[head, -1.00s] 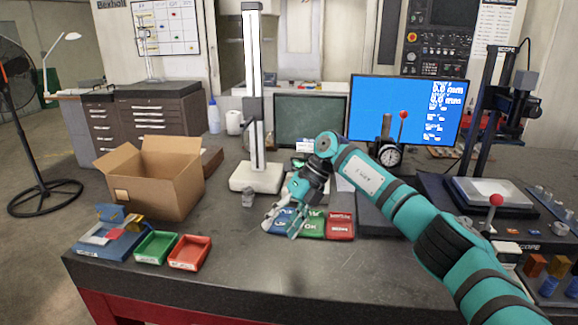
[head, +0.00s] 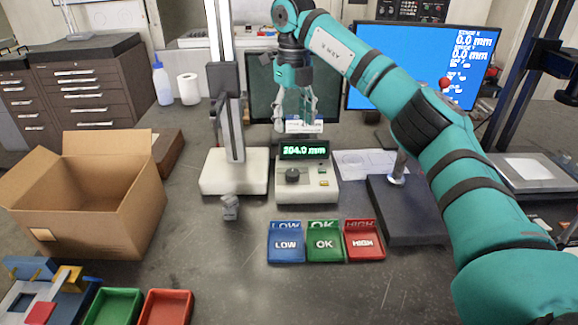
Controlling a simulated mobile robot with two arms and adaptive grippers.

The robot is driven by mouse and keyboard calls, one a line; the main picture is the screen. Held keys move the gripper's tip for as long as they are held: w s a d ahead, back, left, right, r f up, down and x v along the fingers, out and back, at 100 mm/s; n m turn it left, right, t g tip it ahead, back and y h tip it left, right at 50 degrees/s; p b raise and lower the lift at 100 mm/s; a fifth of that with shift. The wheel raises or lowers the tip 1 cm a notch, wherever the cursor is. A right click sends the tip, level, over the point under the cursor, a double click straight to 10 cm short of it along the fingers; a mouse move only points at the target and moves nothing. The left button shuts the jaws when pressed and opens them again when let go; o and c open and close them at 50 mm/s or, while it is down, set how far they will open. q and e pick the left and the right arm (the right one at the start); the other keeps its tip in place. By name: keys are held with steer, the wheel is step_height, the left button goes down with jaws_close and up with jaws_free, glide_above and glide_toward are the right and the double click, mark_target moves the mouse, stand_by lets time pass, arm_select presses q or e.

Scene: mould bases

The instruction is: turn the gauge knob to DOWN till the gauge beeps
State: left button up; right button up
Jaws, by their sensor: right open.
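The gauge's readout box (head: 307,191) is pale, on the bench at mid-picture, with a green display (head: 304,150) reading 204.0 mm. The dark round gauge knob (head: 292,176) is on its front left; its markings are too small to read. The gauge's tall column (head: 224,100) rises from a white base (head: 222,184) to the left. My right gripper (head: 297,120) is open, fingers pointing down, above and seemingly behind the display, apart from the knob. Nothing shows between its fingers. My left gripper is not in view.
Blue LOW (head: 286,250), green OK (head: 324,248) and red HIGH (head: 364,246) trays lie in front. A small grey part (head: 230,207) lies by the base. A cardboard box (head: 75,215) stands left; a dark slab (head: 405,215) lies right.

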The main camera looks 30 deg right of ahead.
mark_target(293, 172)
step_height(293, 172, down, 14)
steer(key=shift+f+p, duration=0.2)
steer(key=shift+p, duration=1)
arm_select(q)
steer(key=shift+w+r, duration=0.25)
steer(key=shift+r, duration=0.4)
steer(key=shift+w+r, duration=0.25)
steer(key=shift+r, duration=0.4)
arm_select(e)
steer(key=shift+f, duration=0.4)
steer(key=shift+c, duration=0.3)
steer(key=c, duration=1.1)
